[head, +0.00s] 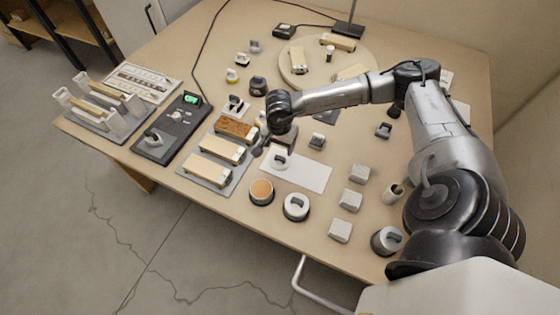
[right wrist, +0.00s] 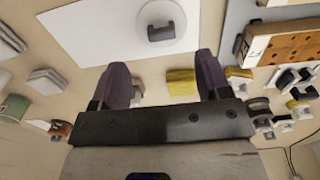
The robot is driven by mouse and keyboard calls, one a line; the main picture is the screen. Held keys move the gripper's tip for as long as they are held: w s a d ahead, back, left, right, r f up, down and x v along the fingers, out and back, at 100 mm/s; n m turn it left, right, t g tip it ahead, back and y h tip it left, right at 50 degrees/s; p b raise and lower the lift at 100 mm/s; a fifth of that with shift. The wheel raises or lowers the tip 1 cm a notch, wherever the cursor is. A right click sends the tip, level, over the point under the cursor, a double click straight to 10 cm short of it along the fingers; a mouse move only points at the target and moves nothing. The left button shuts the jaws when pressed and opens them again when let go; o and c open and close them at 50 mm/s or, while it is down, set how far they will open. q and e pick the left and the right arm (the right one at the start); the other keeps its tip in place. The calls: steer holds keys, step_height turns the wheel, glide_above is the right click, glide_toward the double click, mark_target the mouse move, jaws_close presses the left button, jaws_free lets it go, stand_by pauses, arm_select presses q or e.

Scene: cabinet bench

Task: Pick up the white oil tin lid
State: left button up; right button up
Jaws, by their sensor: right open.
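A round white lid with a dark grey handle (right wrist: 160,27) lies on a white sheet (right wrist: 95,35) in the right wrist view. It also shows in the head view (head: 281,162), partly close under my right gripper (head: 270,148). I take it for the white oil tin lid, but no label shows. My right gripper is open and empty above the bench. In the right wrist view its two dark fingers (right wrist: 163,75) are spread apart, and the lid lies ahead of them, apart from both. My left gripper is not in view.
A round tin with an orange top (head: 262,191) and a white-topped round tin (head: 296,206) stand near the front edge. Several pale blocks (head: 350,200) stand to the right. A grey tray with wooden-topped pieces (head: 187,178) lies left of the sheet. The sheet's right part is clear.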

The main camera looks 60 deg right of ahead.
mark_target(279, 158)
steer(key=shift+f, duration=1.4)
steer(key=shift+f+b, duration=0.9)
steer(key=shift+f, duration=1.7)
steer(key=shift+c, duration=0.4)
steer(key=c, duration=0.9)
